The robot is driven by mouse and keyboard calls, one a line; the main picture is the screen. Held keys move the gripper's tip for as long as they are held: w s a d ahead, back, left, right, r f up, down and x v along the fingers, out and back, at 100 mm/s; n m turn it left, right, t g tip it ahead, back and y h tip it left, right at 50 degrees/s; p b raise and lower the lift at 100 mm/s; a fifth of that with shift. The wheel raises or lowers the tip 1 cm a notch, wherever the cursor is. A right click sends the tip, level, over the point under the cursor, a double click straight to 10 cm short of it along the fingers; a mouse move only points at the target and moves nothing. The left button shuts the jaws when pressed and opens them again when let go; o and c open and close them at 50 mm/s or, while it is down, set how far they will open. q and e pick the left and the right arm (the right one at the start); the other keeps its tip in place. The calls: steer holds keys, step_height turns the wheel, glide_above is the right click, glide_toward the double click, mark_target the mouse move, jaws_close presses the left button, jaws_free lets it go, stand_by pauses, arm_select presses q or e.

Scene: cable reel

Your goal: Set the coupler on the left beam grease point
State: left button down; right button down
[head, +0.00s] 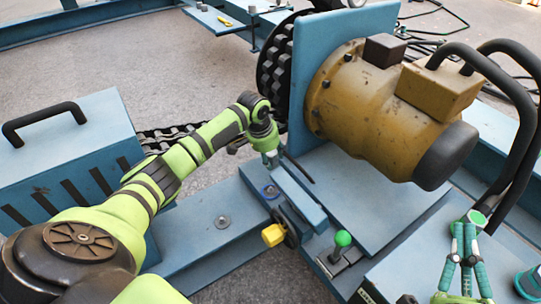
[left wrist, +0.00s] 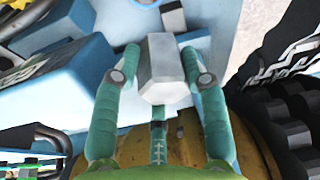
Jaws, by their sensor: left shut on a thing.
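My left gripper (head: 270,160) reaches in over the blue frame just left of the motor. In the left wrist view its green fingers (left wrist: 160,82) are shut on a pale grey six-sided piece, which looks like the coupler (left wrist: 168,75). In the head view the coupler is mostly hidden by the gripper. A round grey fitting (head: 222,221) sits on the left blue beam (head: 190,238), apart from the gripper; I cannot tell whether it is the grease point. My right gripper (head: 464,228) is at the lower right, its fingertips close together; whether it holds anything is unclear.
The yellow-brown motor (head: 360,100) and its blue plate stand right of the left gripper. A yellow knob (head: 273,235) and a green-topped knob (head: 343,238) stick up in front. A blue box with a black handle (head: 42,122) stands left. Thick black hoses (head: 500,85) arch at right.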

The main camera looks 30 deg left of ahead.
arm_select(q)
steer(key=shift+r+p, duration=0.25)
steer(key=shift+p, duration=0.05)
steer(key=shift+r+p, duration=0.2)
steer(key=shift+p, duration=0.1)
steer(key=shift+r, duration=0.2)
steer(key=shift+r+p, duration=0.2)
steer(key=shift+p, duration=0.3)
arm_select(e)
steer(key=shift+w+d+f+m+g+h, duration=0.1)
steer(key=shift+d+f+m+g+h, duration=0.15)
steer(key=shift+d+f+g+h, duration=1.3)
steer(key=shift+w+a+f+m+g+y, duration=0.25)
steer(key=shift+f+g, duration=0.45)
steer(key=shift+f, duration=2.05)
steer(key=shift+d+f+m+g+h, duration=0.3)
steer(key=shift+d+f+g+h, duration=0.55)
steer(key=shift+f, duration=1.3)
steer(key=shift+a+g, duration=0.25)
steer(key=shift+g, duration=0.05)
